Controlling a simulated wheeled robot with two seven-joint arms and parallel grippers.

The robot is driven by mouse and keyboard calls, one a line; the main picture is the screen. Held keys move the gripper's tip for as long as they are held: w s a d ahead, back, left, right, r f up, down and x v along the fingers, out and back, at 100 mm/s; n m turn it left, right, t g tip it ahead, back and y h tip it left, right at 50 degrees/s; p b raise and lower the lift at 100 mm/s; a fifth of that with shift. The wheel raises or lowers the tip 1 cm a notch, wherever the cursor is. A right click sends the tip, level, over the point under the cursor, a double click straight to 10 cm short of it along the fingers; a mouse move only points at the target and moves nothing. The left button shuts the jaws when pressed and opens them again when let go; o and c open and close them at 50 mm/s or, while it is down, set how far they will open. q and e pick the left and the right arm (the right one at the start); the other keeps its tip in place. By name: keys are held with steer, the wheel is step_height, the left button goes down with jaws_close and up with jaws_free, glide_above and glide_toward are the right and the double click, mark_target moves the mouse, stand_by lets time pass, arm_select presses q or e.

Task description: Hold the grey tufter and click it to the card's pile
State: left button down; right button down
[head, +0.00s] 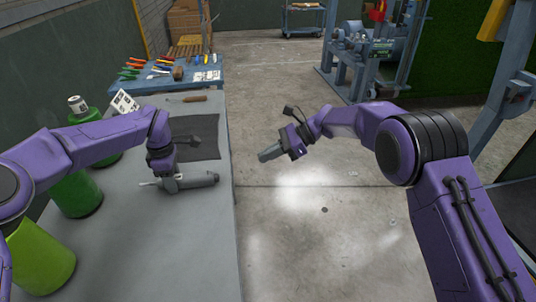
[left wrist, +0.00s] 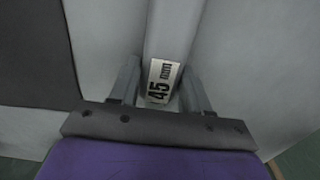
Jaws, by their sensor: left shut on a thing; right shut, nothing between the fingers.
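The grey tufter (head: 200,181) lies low over the grey table, its long body pointing right and a thin pale tip at its left end. My left gripper (head: 168,178) is shut on it from above. In the left wrist view the tufter (left wrist: 172,30) runs between the two fingers (left wrist: 162,90), and a white label (left wrist: 161,80) on it reads "45 mm". A white card (head: 123,102) with dark print stands tilted at the table's left side; its print is too small to read. My right gripper (head: 266,154) is shut and empty over the floor.
A dark mat (head: 205,130) lies behind the tufter. Green rolls (head: 42,258) and a can (head: 77,104) stand along the left. A brown-handled tool (head: 194,99) lies at the back. A blue bench (head: 210,70) holds tools. The table's front is clear.

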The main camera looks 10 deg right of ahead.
mark_target(217, 177)
step_height(217, 177, down, 7)
steer(key=s+a+m+t+h, duration=0.1)
steer(key=m+t, duration=0.9)
steer(key=m, duration=1)
steer(key=shift+a+m+t, duration=0.15)
steer(key=shift+m+t, duration=0.15)
steer(key=shift+r, duration=0.1)
steer(key=a, duration=0.9)
steer(key=shift+a, duration=0.1)
stand_by(0.4)
